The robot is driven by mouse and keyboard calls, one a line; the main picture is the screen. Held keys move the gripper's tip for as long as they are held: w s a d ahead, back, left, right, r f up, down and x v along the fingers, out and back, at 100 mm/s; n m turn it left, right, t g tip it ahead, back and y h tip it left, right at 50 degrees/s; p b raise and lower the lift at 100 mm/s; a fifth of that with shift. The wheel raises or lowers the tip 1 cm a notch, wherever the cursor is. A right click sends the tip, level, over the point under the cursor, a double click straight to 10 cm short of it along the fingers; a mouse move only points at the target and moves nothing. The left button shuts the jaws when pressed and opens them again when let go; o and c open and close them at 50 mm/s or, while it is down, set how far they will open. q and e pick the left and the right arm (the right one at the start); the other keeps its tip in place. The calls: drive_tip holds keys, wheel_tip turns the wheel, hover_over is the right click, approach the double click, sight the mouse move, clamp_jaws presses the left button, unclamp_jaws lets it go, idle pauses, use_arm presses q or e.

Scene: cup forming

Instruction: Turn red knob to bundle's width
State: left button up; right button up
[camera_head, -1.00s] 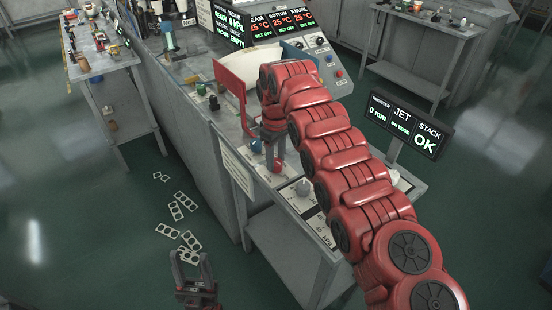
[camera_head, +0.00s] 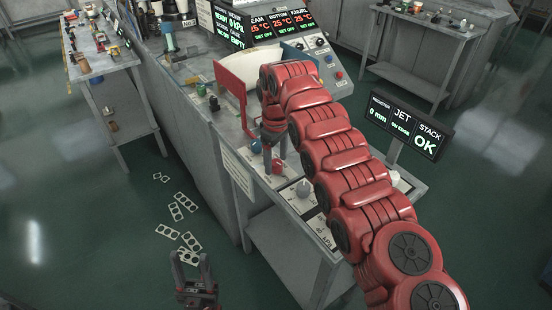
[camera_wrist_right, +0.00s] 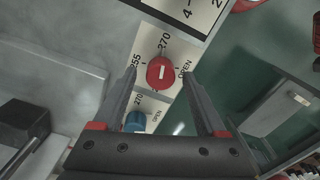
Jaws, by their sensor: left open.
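The red knob (camera_wrist_right: 160,72) has a white pointer mark. It sits on a pale dial plate (camera_wrist_right: 150,45) printed with "255", "270" and "OPEN". In the head view the red knob (camera_head: 277,167) shows just below my right gripper (camera_head: 272,153). In the right wrist view my right gripper (camera_wrist_right: 159,72) is open, with one fingertip on each side of the knob and gaps to it. Whether the tips reach down to its sides I cannot tell. My left gripper (camera_head: 190,258) is open and empty above the floor. I see no bundle that I can name for sure.
A blue knob (camera_wrist_right: 135,120) with its own dial lies near the red one. A grey knob (camera_head: 303,188) is on the bench's front ledge. A display (camera_head: 410,123) reads "0 mm" and "STACK OK". A red bracket (camera_head: 234,88) stands behind my right gripper. Flat pieces (camera_head: 183,205) lie on the floor.

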sight(275, 162)
drive_tip(key=shift+r, duration=0.3)
wheel_tip(275, 162, up, 2)
drive_tip(key=shift+a+r, duration=0.15)
drive_tip(key=shift+r, duration=0.1)
wheel_tip(275, 162, up, 14)
drive_tip(key=p, duration=1.3)
drive_tip(key=shift+r, duration=0.15)
